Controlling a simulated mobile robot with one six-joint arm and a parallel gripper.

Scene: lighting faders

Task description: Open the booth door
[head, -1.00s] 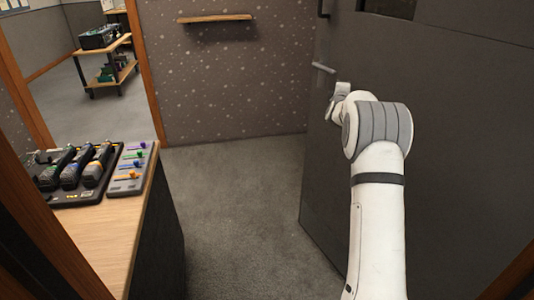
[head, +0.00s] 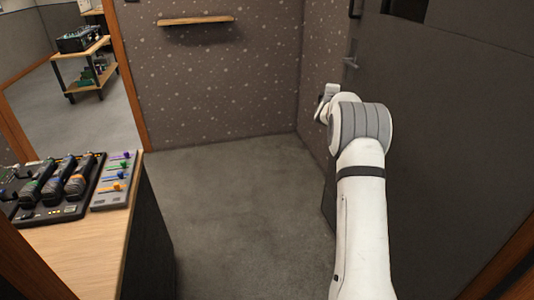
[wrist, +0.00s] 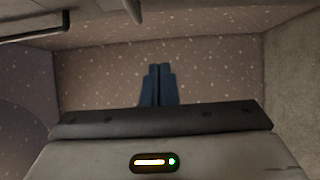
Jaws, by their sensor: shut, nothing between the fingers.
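The dark grey booth door (head: 440,150) stands swung inward on the right of the head view, with a wide clear opening to its left. A dark bar (wrist: 45,33) shows at the upper left of that view.
A wooden desk (head: 95,240) with a fader panel (head: 113,180) and a dark console (head: 60,212) stands at left. A wall shelf (head: 195,20) hangs on the speckled back wall. A cart (head: 85,70) stands beyond at left. The carpet (head: 235,200) between is clear.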

